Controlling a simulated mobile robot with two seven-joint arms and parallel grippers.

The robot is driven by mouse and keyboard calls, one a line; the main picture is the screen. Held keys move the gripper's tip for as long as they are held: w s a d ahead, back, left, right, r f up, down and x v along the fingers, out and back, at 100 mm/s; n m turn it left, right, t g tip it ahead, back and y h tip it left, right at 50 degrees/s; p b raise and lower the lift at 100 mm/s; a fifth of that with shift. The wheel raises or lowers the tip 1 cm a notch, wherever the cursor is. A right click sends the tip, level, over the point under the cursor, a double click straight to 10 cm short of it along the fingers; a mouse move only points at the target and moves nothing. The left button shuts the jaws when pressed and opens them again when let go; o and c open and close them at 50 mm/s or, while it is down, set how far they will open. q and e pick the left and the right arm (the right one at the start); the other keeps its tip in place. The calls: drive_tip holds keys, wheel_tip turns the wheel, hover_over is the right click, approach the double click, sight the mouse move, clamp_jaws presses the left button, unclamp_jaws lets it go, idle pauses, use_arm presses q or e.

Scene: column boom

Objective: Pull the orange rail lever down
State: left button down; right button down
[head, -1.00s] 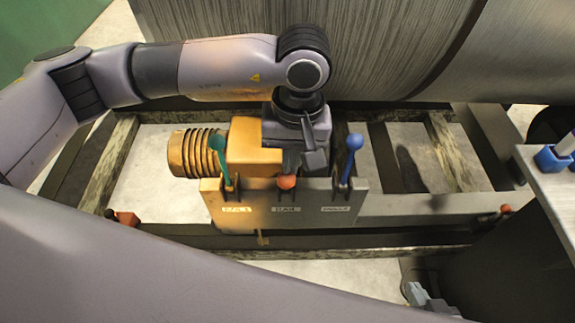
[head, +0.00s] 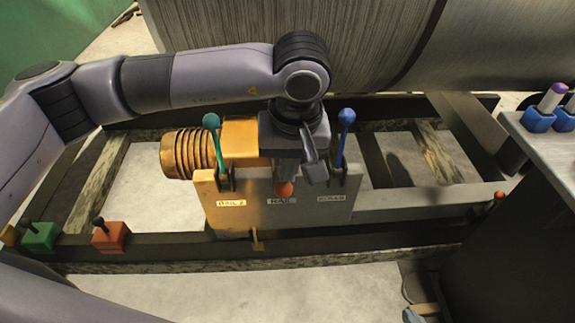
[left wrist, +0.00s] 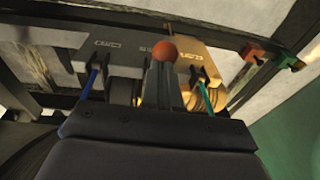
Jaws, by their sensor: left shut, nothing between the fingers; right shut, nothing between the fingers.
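The orange-knobbed lever (head: 284,189) is the middle one on a grey control panel (head: 270,222). Its knob sits much lower than the knobs beside it, just above the middle label; its stem is hidden. My left gripper (head: 289,178) is shut with its fingertips directly above the knob, seemingly against it. In the left wrist view the orange knob (left wrist: 165,51) shows right at the tips of the shut fingers (left wrist: 164,66). The green lever (head: 211,122) and the blue lever (head: 346,117) stand upright on either side. My right gripper is not in view.
A copper-coloured ribbed cylinder (head: 186,153) and yellow housing lie behind the panel. A large grey roll (head: 300,60) fills the back. Green (head: 40,236) and orange (head: 110,238) blocks sit on the front rail at left. A side table (head: 545,150) stands at right.

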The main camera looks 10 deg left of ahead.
use_arm(q)
drive_tip(key=shift+s+d+f+b, duration=0.1)
drive_tip(key=shift+s+f+b, duration=0.2)
drive_tip(key=shift+s+f, duration=0.05)
drive_tip(key=shift+r, duration=0.15)
idle(0.3)
drive_tip(key=s+d+r+p, duration=0.1)
drive_tip(key=s+r+p, duration=0.2)
drive_tip(key=r, duration=0.6)
drive_tip(key=shift+d+p, duration=0.3)
drive_tip(key=shift+p, duration=0.65)
drive_tip(key=shift+s, duration=0.15)
